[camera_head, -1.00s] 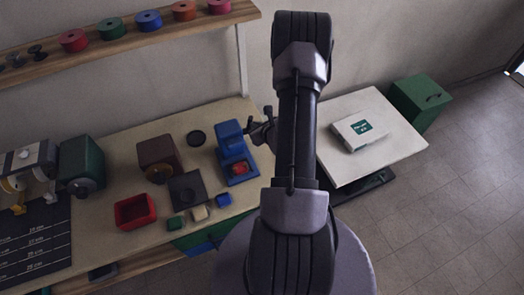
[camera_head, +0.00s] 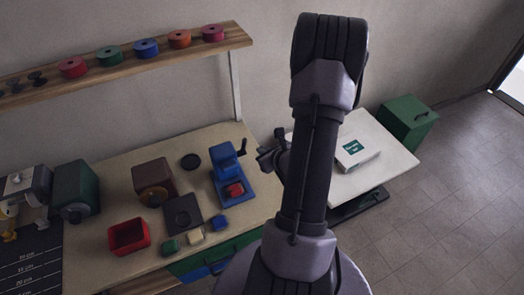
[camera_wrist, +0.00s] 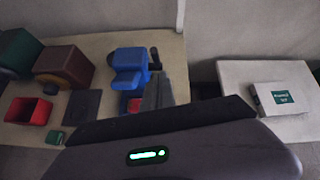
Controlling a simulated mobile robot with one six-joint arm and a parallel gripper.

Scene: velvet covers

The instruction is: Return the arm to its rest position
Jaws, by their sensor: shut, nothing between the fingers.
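My arm stands upright in the middle of the head view, folded above my base. My gripper (camera_head: 268,157) sticks out to the left of the arm, near the right end of the workbench (camera_head: 120,265), and looks empty. In the wrist view its fingers (camera_wrist: 158,92) are together, in front of the blue press (camera_wrist: 128,68). The blue press also shows in the head view (camera_head: 226,162), left of the gripper and apart from it, with a red piece (camera_head: 235,189) on its base.
The workbench bears a red bin (camera_head: 110,237), a brown machine (camera_head: 152,178), a green machine (camera_head: 72,185) and small blocks. A white table (camera_head: 392,150) with a white box (camera_head: 357,153) stands right of the arm, beside a green cabinet (camera_head: 407,122). A shelf (camera_head: 120,68) holds coloured rolls. The floor at right is clear.

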